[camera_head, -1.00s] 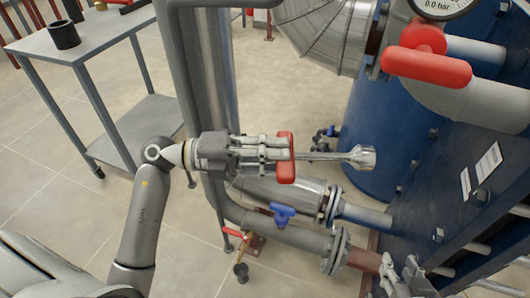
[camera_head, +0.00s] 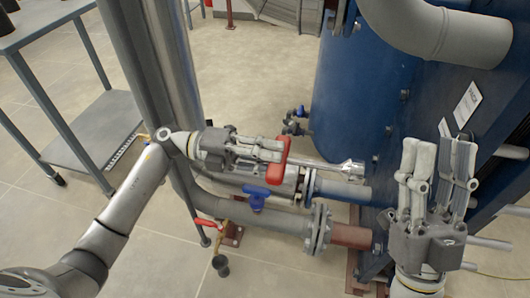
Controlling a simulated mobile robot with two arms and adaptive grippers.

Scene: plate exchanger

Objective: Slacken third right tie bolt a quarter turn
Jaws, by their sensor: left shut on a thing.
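My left gripper (camera_head: 270,150) is shut on the red handle (camera_head: 280,162) of a long metal tool. The tool's shaft (camera_head: 315,165) points right, and its silvery socket end (camera_head: 350,169) is in the air left of the blue plate exchanger (camera_head: 430,105). My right gripper (camera_head: 437,150) points up in front of the exchanger. Its fingers look empty, but their gap is unclear. Grey tie bolt rods (camera_head: 490,242) show at the right edge, apart from the tool. My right gripper hides part of this side, and I cannot tell which bolt is the third.
A pipe with a blue valve handle (camera_head: 257,198) and a lower flanged pipe (camera_head: 318,228) run below the tool. A blue tank (camera_head: 350,90) stands behind. A grey cart (camera_head: 45,22) is at the upper left.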

